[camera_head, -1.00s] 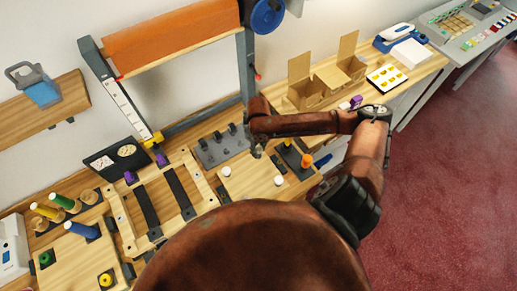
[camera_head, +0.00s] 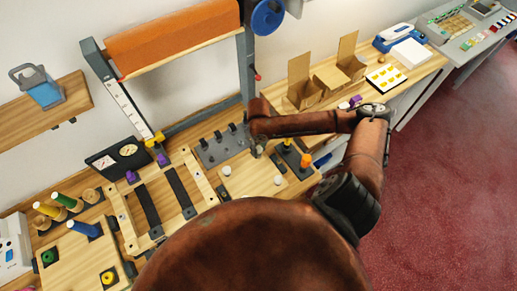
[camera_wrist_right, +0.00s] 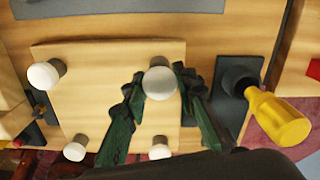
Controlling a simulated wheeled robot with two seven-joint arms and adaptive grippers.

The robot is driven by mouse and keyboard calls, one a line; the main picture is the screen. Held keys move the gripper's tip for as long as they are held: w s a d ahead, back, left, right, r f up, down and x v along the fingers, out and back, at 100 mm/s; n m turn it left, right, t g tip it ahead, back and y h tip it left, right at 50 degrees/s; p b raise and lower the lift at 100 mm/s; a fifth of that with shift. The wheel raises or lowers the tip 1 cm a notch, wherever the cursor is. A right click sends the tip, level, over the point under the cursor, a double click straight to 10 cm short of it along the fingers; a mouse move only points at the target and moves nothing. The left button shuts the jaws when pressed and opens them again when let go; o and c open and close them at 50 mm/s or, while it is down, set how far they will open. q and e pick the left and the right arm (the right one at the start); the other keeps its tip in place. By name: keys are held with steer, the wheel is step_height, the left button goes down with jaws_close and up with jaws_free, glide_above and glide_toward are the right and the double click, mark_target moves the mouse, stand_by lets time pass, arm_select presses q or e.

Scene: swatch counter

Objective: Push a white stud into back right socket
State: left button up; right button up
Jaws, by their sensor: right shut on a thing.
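A pale wooden board (camera_wrist_right: 110,100) carries white studs near its corners. In the right wrist view one stands at back left (camera_wrist_right: 45,73), one at front left (camera_wrist_right: 75,148) and one at front right (camera_wrist_right: 160,147). My right gripper (camera_wrist_right: 155,95) is shut on another white stud (camera_wrist_right: 160,78) at the board's back right corner. The socket under it is hidden, and I cannot tell how deep the stud sits. My left gripper is not in view.
A yellow-handled tool (camera_wrist_right: 280,118) stands in a dark holder just right of the board. A grey plate with dark pegs (camera_head: 220,147) lies behind it. A wooden frame with dark strips (camera_head: 148,205) is to the left. Open cardboard boxes (camera_head: 325,80) stand further right.

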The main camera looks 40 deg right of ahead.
steer(key=shift+f+p, duration=0.3)
steer(key=shift+f, duration=0.45)
stand_by(0.6)
steer(key=shift+f+p, duration=0.1)
steer(key=shift+p, duration=0.65)
stand_by(0.4)
steer(key=shift+f, duration=0.3)
stand_by(0.6)
steer(key=o, duration=0.9)
steer(key=shift+o, duration=0.2)
steer(key=shift+o, duration=1.4)
